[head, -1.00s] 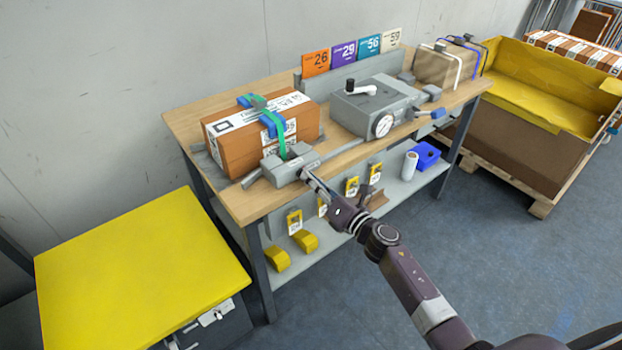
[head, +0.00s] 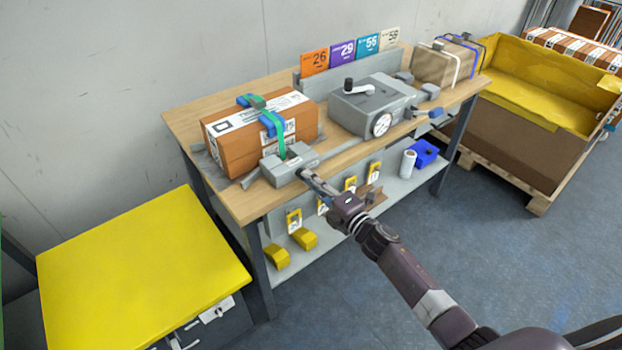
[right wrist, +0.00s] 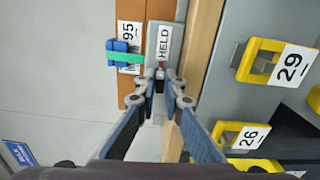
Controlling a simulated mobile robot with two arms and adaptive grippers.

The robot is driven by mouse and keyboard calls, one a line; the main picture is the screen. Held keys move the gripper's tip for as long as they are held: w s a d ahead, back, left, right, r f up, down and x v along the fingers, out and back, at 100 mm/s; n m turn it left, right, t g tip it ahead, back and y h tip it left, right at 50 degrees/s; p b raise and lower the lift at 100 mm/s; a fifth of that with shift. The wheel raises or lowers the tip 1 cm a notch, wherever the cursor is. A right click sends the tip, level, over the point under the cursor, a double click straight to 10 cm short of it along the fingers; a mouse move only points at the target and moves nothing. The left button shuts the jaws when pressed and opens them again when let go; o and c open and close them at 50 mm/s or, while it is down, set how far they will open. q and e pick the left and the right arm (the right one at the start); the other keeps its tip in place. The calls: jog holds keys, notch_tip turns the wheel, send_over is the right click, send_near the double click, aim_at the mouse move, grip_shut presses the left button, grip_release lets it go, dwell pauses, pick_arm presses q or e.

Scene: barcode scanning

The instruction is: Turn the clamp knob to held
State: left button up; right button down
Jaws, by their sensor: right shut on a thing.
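The grey clamp block (head: 287,168) sits at the bench's front edge, against an orange-brown carton (head: 232,150) with a green strap and blue pads. In the right wrist view its top (right wrist: 163,42) carries the word HELD. My right gripper (head: 305,177) is at the front face of the clamp. The fingers hide much of the knob, with a bit of red at the tips. My left gripper is not in view.
A grey machine with a dial (head: 372,107) stands right of the carton on the bench. A second strapped carton (head: 446,65) is at the far end. Yellow tagged holders (right wrist: 262,62) hang below the bench edge. A yellow-topped stand (head: 140,265) is at left.

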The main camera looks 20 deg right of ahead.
jog(key=shift+f+m, duration=0.1)
jog(key=shift+m, duration=0.3)
jog(key=c, duration=2)
grip_release()
jog(key=shift+c, duration=0.2)
jog(key=v, duration=0.8)
